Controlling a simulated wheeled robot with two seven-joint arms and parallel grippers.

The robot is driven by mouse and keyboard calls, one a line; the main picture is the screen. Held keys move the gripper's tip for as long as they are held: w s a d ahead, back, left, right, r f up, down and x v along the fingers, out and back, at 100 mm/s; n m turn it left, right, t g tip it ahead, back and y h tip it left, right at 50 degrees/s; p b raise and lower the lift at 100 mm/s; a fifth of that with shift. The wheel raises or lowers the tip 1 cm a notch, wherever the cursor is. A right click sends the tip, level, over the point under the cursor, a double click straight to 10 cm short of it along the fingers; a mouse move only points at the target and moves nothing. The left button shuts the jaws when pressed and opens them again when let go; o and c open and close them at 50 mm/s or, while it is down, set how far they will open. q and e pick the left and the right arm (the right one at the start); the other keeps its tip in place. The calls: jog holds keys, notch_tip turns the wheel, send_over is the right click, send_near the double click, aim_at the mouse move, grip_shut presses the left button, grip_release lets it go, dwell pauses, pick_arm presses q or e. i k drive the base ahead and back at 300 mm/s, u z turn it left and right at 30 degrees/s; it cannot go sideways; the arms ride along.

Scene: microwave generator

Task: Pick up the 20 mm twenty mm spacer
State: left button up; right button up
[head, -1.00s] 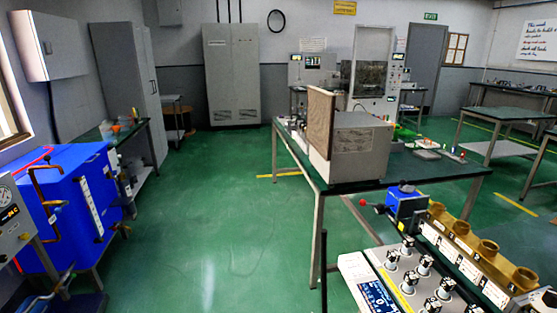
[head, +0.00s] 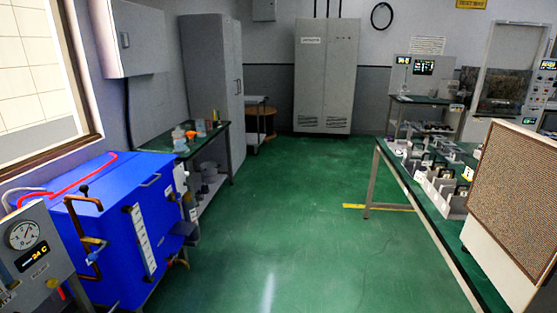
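I cannot make out the 20 mm spacer in the head view. Several small parts and upright pieces (head: 445,180) stand on the green-topped table (head: 433,208) at the right, too small to identify. Some carry white labels that I cannot read. Neither of my grippers is in view.
A blue tank (head: 115,225) with pipes and a gauge panel (head: 35,258) stands at the left. A side bench (head: 160,150) is behind it. A beige box with a mesh panel (head: 510,200) fills the right edge. The green floor (head: 290,210) between is clear.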

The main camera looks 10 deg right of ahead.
aim_at(417, 162)
jog(key=z, duration=0.15)
jog(key=i, duration=1.65)
jog(key=z, duration=1.5)
jog(key=i, duration=0.95)
jog(key=z, duration=1.3)
jog(key=i, duration=0.2)
